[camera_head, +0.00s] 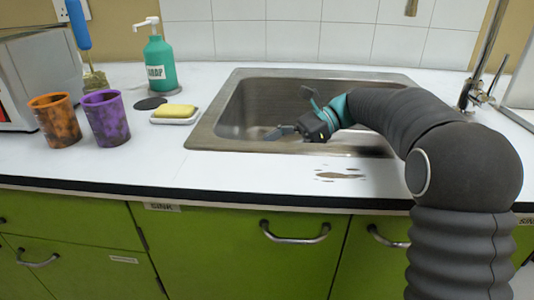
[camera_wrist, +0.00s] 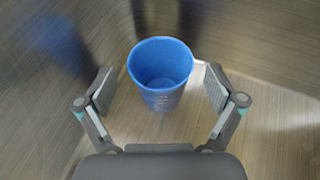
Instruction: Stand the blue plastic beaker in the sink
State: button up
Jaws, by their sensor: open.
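The blue plastic beaker (camera_wrist: 160,98) stands upright on the sink floor in the wrist view, its open mouth facing up. My gripper (camera_wrist: 160,88) is open, with one finger on each side of the beaker and a visible gap to each. In the head view my gripper (camera_head: 298,118) reaches down into the metal sink (camera_head: 215,120) from the right. The beaker is hidden in the head view by the sink's near wall and my gripper.
An orange cup (camera_head: 56,120) and a purple cup (camera_head: 106,118) stand on the counter to the left. A yellow sponge (camera_head: 176,111) and a green soap bottle (camera_head: 159,64) are by the sink's left rim. A tap (camera_head: 477,92) stands at the right. A brown stain (camera_head: 340,175) marks the counter in front.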

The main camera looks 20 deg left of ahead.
jog(key=v, duration=0.9)
jog(key=shift+p, duration=0.45)
jog(key=shift+d+r, duration=0.1)
